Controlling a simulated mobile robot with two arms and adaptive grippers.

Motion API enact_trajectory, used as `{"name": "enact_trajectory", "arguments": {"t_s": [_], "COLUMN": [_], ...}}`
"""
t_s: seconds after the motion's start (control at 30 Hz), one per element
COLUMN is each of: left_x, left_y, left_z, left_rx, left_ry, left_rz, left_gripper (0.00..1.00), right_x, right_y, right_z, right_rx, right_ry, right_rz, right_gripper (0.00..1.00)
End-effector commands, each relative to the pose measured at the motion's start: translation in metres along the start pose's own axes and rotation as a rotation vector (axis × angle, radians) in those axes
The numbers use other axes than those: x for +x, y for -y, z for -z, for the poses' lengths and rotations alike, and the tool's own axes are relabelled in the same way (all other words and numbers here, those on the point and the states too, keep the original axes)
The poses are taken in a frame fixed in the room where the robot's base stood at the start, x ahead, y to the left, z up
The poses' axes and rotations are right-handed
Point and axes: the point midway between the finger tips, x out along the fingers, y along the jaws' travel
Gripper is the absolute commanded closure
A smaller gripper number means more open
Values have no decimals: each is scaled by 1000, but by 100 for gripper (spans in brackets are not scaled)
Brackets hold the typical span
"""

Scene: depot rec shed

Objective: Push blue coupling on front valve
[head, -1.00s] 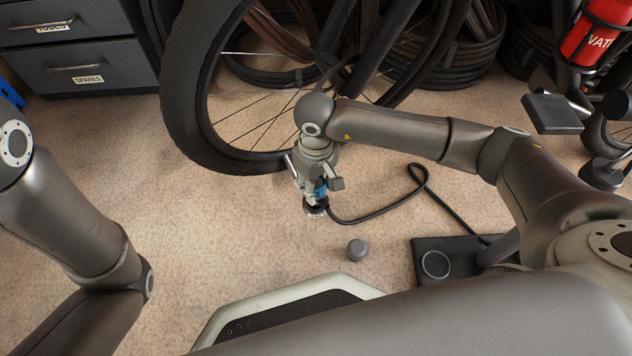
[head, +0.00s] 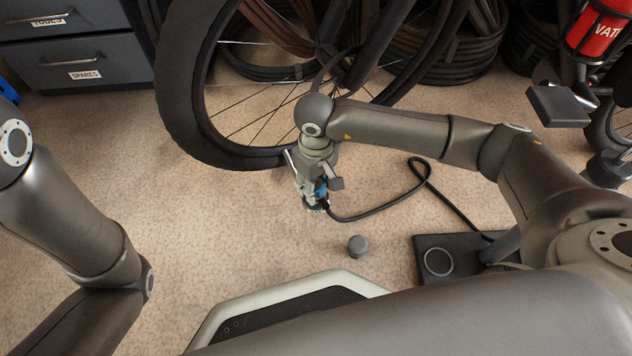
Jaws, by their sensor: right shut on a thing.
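My right gripper (head: 314,198) points down and is shut on the blue coupling (head: 321,187), which sits at the end of a black hose (head: 385,213). Only a small patch of blue shows between the fingers. The front bicycle wheel (head: 185,120) stands just behind the gripper. The gripper is by the near lower part of its tyre. The valve is hidden, so I cannot tell whether the coupling touches it. My left arm is at the left, but its gripper is out of the picture.
A small grey cap (head: 357,246) lies on the carpet in front of the gripper. The hose loops right to a black pump base (head: 440,240). Grey drawers (head: 100,62) stand at the back left, coiled hoses or tyres (head: 440,55) at the back, a red bottle (head: 598,35) at the upper right. Carpet at left is clear.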

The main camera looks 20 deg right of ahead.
Motion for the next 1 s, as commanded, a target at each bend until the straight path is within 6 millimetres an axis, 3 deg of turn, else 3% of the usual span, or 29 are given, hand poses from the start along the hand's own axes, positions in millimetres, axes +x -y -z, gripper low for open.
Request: {"name": "enact_trajectory", "arguments": {"t_s": [0.13, 0.17, 0.33, 0.73, 1.0], "left_x": [0, 0, 0, 0, 0], "left_y": [0, 0, 0, 1, 0], "left_z": [0, 0, 0, -1, 0], "left_rx": [0, 0, 0, -1, 0], "left_ry": [1, 1, 1, 3, 1], "left_rz": [0, 0, 0, 3, 1], "left_gripper": [39, 39, 39, 39, 39], "right_x": [-1, -1, -1, -6, -55], "right_y": [0, 0, 0, 0, -1], "right_z": [1, 1, 0, 1, 1], "right_rx": [0, 0, 0, 0, -2], "right_ry": [-2, -2, -1, -2, -6], "right_rz": [0, 0, 0, -1, -2], "right_gripper": [84, 57, 36, 35, 35]}}
